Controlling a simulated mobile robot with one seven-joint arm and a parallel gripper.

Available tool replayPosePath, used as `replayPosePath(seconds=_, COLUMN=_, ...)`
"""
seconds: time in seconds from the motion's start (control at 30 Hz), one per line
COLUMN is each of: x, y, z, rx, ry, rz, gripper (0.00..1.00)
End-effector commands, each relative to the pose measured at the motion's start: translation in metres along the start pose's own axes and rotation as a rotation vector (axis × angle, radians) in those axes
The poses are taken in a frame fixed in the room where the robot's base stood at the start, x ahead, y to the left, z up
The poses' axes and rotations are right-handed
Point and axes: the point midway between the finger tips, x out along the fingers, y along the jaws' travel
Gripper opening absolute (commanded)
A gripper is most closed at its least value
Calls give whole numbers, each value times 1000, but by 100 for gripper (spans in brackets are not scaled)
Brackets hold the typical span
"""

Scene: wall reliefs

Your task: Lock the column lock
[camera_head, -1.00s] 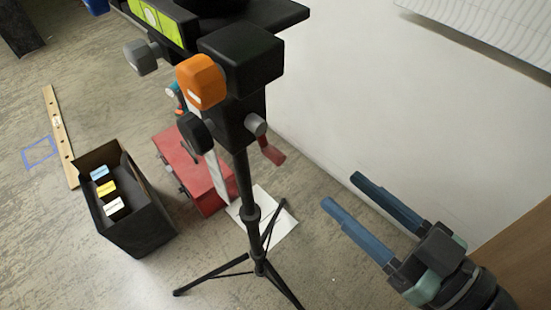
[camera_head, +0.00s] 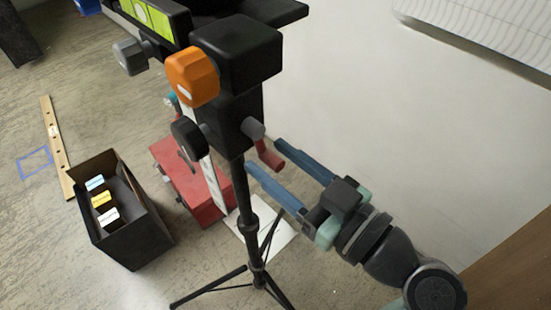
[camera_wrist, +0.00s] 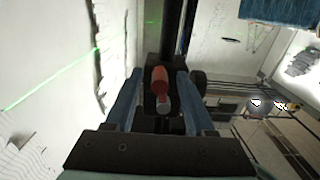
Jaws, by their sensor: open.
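A black tripod stands in the head view with a black column housing (camera_head: 232,120) below its head. A black round knob (camera_head: 187,137) sits on the housing's left side; I cannot tell for sure which part is the column lock. A red crank handle (camera_head: 270,156) on a grey shaft (camera_head: 253,128) sticks out at the right. My gripper (camera_head: 263,154) is open, its blue fingers pointing at the housing near the crank. In the wrist view the red handle (camera_wrist: 160,80) appears between the open fingers; contact is not clear.
An orange knob (camera_head: 192,78) and a grey knob (camera_head: 131,56) are on the tripod head above. Tripod legs (camera_head: 215,285) spread below. A red toolbox (camera_head: 190,180) and black box (camera_head: 130,230) stand on the floor at left. A white wall (camera_head: 400,110) is behind.

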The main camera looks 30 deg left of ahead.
Motion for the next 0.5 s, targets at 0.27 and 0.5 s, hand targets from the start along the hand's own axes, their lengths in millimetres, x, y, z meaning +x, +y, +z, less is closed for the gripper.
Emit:
replayPosePath(seconds=0.27, x=4, y=0, z=0, rx=0, ry=0, rz=1, gripper=55)
replayPosePath(seconds=0.5, x=3, y=0, z=0, rx=0, ry=0, rz=1, gripper=20)
